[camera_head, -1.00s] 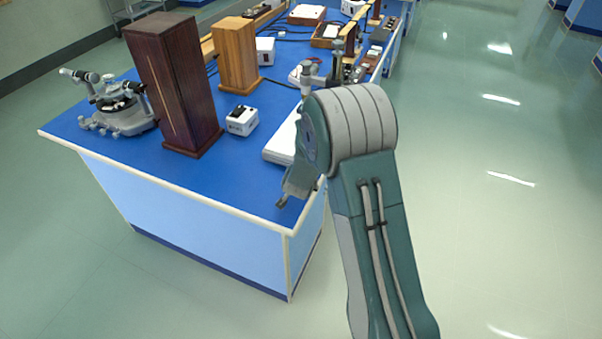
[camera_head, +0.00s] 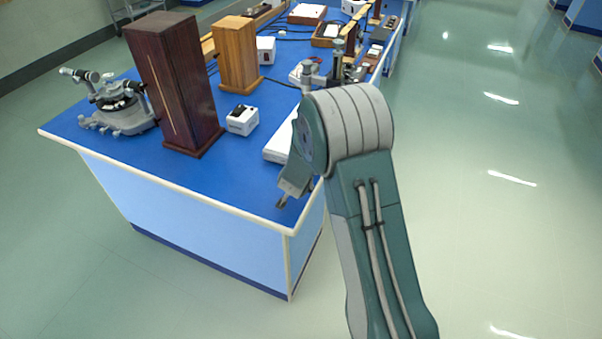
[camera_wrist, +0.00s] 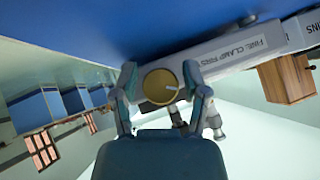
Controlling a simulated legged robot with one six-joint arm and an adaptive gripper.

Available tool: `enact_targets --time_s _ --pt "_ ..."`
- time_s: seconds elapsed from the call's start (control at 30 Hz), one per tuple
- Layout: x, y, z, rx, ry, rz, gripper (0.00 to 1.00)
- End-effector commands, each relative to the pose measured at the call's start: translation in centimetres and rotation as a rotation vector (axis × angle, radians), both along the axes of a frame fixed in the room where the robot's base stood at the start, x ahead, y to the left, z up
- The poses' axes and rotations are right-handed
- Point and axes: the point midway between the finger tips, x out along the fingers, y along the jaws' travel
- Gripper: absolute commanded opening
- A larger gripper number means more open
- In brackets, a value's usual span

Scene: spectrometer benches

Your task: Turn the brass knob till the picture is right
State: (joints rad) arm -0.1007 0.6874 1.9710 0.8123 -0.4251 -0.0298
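In the wrist view, the brass knob (camera_wrist: 160,86) is a round disc with a pale mark pointing right. It sits on a grey bar with a label reading about "FINE, CLAMP FIRST" (camera_wrist: 240,50). My gripper (camera_wrist: 160,84) has one finger on each side of the knob. The fingers are apart, with a narrow gap to the knob's rim at left; contact at right is unclear. In the head view my gripper (camera_head: 282,201) is small near the bench's front right corner, and my arm hides the knob. The picture to be set right does not show.
The blue bench (camera_head: 225,180) holds a grey spectrometer (camera_head: 118,108), a dark wooden box (camera_head: 178,85), a lighter wooden box (camera_head: 238,58) and a white switch box (camera_head: 242,120). A white flat case (camera_head: 278,143) lies beside my arm. The floor (camera_head: 500,230) at right is clear.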

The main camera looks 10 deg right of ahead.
Motion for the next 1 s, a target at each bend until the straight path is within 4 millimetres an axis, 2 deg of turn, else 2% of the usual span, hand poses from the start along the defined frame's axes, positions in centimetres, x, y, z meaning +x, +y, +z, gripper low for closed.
enact_targets --time_s 0.33,0.8,1.0 --pt "-0.5 0.2 0.9 -0.001 -0.007 0.0 0.59" --pt "-6.4 2.3 6.4 -0.001 -0.006 0.001 0.59" --pt "-7.9 2.8 7.8 -0.001 -0.003 0.0 0.59"
